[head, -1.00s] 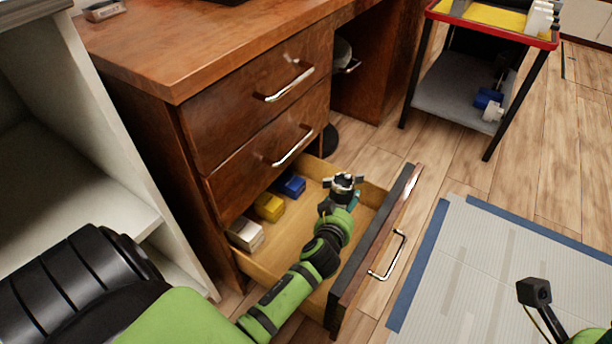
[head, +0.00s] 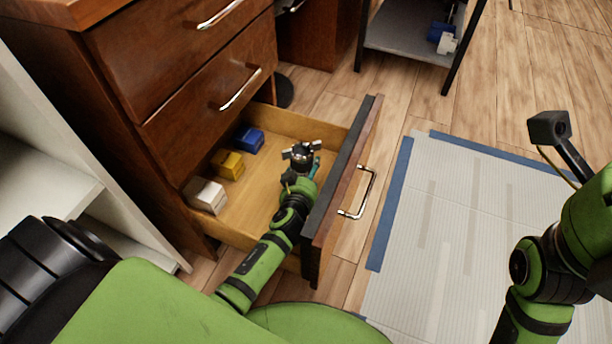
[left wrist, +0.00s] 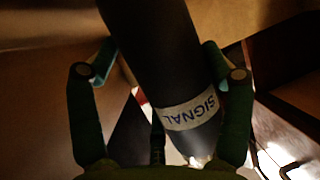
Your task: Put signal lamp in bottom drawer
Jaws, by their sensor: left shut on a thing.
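The signal lamp (left wrist: 165,70) is a dark cylinder with a white label reading SIGNAL, seen in the left wrist view between the two fingers of my left gripper (left wrist: 158,52), which is shut on it. In the head view my left gripper (head: 302,160) is over the open bottom drawer (head: 262,195), inside its outline near the front panel. The lamp is hard to make out there, and I cannot tell whether it touches the drawer floor. My right arm is at the right edge of the head view; its gripper is not visible.
White (head: 205,195), yellow (head: 228,164) and blue (head: 249,139) blocks lie along the drawer's inner left side. The closed drawer (head: 215,100) is above. A pale shelf unit (head: 60,140) stands left. A grey mat with blue edges (head: 450,220) lies right.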

